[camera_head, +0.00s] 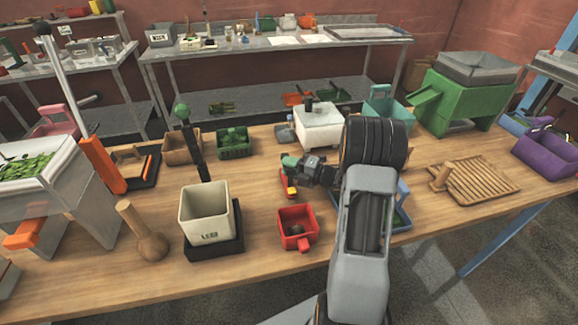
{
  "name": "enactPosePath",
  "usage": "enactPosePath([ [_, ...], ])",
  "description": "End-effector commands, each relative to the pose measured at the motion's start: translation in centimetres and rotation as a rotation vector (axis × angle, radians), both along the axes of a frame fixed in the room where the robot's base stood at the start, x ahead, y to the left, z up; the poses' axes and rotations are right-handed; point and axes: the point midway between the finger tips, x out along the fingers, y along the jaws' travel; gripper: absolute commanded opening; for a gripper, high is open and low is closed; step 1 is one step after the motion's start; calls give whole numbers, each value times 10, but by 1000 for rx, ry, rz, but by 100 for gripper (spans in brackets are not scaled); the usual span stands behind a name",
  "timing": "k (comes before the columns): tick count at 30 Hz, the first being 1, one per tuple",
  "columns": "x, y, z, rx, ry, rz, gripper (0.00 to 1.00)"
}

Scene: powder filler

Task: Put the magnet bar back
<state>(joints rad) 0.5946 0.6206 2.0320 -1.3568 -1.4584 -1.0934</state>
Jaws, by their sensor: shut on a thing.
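My gripper (303,170) is above the middle of the wooden table, at the end of my grey and black arm. It is shut on a small bar with a teal end (290,161), which I take to be the magnet bar. A small red and yellow piece (290,189) shows just below the teal end. I cannot tell whether it is part of the held bar or a separate thing under it. The fingers and my wrist hide much of the held thing. Its resting place cannot be made out for certain.
A red box (297,232) with a handle stands in front of my gripper, and a white machine (319,127) behind it. A cream bin (206,211) sits on a black scale at left. A slatted wooden rack (475,182) lies right. Bare table (255,185) shows left of my gripper.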

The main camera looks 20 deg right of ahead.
Motion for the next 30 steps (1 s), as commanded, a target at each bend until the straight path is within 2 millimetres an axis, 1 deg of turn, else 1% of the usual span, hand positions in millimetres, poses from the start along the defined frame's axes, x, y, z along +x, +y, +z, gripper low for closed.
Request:
enactPosePath([
  [6,0,0,-4,0,-1,0,0],
  [7,0,0,-4,-1,-1,0,30],
  [15,0,0,-2,0,0,0,55],
  [21,0,0,-2,0,0,0,55],
  [25,0,0,3,1,1,0,55],
  [27,-6,-7,-1,-1,-1,-4,55],
  [30,-20,-19,-2,0,-1,-5,55],
])
